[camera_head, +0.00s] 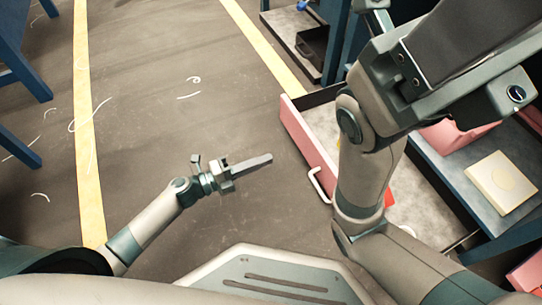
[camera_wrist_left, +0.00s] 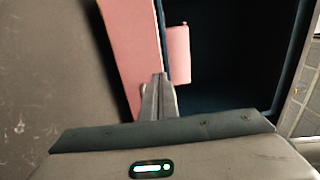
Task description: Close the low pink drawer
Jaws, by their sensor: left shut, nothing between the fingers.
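The low pink drawer (camera_head: 302,140) stands pulled out at the right of the head view. Its pink front panel faces left and carries a white handle (camera_head: 317,186). My right arm hides part of the drawer. My left gripper (camera_head: 268,158) is shut and empty, to the left of the panel and apart from it in the head view. In the left wrist view, the shut fingers (camera_wrist_left: 158,82) overlap the lower end of a long pink panel (camera_wrist_left: 132,45); contact cannot be told. My right gripper's fingers are not seen.
A blue bench (camera_head: 440,170) bearing a pale yellow block (camera_head: 502,182) stands at the right. A dark shelf unit (camera_head: 295,40) stands beyond the drawer. Blue legs (camera_head: 22,60) are at the far left. The floor (camera_head: 180,100) left of the drawer is mostly clear.

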